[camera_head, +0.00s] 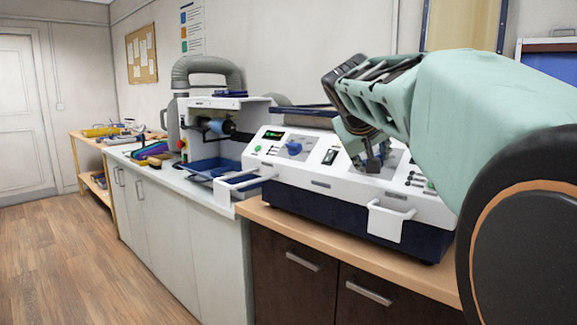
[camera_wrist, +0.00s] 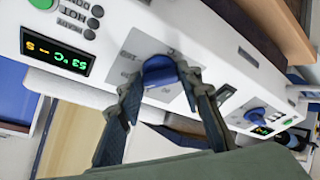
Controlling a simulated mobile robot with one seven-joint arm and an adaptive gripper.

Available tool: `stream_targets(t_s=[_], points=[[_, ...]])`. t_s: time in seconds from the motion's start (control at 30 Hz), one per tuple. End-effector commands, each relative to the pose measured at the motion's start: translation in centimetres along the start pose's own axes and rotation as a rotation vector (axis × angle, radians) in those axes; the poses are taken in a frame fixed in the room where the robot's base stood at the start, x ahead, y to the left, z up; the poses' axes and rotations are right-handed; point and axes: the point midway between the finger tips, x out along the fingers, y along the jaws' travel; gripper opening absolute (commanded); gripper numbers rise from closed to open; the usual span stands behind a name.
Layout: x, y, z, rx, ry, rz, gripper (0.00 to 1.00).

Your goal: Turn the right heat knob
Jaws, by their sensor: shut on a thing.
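The right heat knob (camera_wrist: 158,72) is a blue knob on a grey dial plate. In the wrist view my gripper's two fingers stand on either side of it and are shut on it. In the head view my gripper (camera_head: 370,158) reaches down to the right part of the white heating machine's front panel (camera_head: 325,185), and its fingers and wrist hide this knob. The left heat knob (camera_head: 293,146) is blue and stands free; it also shows at the right of the wrist view (camera_wrist: 262,115). The display (camera_wrist: 57,52) beside the gripped knob appears upside down and reads 53 °C.
White handles (camera_head: 390,220) stick out from the machine's front. A small black switch (camera_head: 330,157) sits left of my gripper. A grinding machine (camera_head: 215,130) with a grey hose stands farther left on the counter. The wooden floor (camera_head: 90,265) in front is clear.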

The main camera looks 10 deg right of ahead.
Motion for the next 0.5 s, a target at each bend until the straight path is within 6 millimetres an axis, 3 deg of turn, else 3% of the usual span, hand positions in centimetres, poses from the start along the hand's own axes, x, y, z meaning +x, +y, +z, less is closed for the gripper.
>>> stream_targets(t_s=[0.5], points=[[0.03,-0.04,0.10,0.043,-0.004,0.015,0.09]])
